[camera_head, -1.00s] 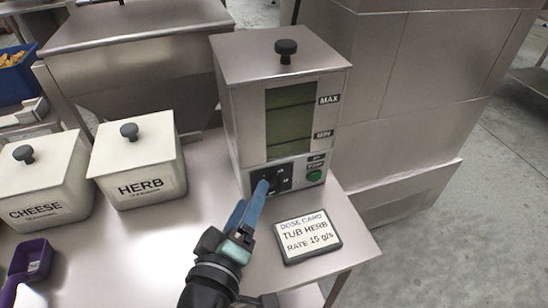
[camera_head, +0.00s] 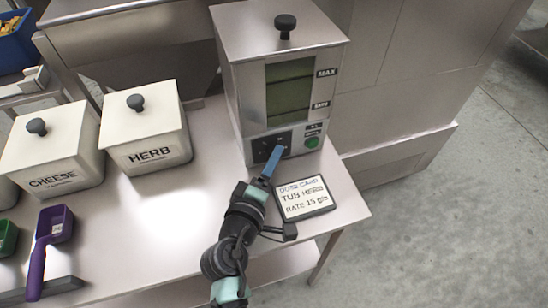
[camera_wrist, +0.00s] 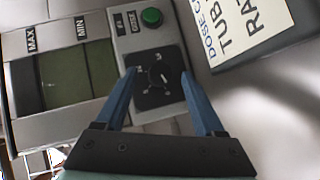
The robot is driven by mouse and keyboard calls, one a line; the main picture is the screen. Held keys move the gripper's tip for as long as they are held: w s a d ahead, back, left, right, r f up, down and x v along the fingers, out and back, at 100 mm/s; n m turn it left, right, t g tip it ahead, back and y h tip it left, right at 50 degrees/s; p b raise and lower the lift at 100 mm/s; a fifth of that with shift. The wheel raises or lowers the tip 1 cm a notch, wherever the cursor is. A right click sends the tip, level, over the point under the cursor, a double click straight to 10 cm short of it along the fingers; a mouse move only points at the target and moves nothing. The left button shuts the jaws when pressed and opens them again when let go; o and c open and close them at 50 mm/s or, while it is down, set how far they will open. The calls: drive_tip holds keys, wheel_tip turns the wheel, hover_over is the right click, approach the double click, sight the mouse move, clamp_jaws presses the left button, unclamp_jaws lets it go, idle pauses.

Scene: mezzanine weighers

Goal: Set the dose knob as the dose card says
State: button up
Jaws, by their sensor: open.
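The dose knob (camera_wrist: 160,77) is a black round knob on a dark dial plate, low on the front of the steel dispenser (camera_head: 243,95). In the wrist view its pale pointer mark shows, but the dial figures are too small to read surely. My gripper (camera_wrist: 158,75) is open, its blue fingers on either side of the dial with gaps to the knob. In the head view my gripper (camera_head: 272,160) hides part of the dial plate (camera_head: 262,152). The dose card (camera_head: 305,198) lies on the table and reads "TUB HERB, RATE 15 g/s".
A green button (camera_head: 312,142) sits right of the dial. The lidded HERB tub (camera_head: 145,135) and CHEESE tub (camera_head: 50,160) stand to the left. A purple scoop (camera_head: 52,228) lies at the front left. The table between tubs and dispenser is clear.

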drive_tip(key=shift+x, duration=1.05)
clamp_jaws()
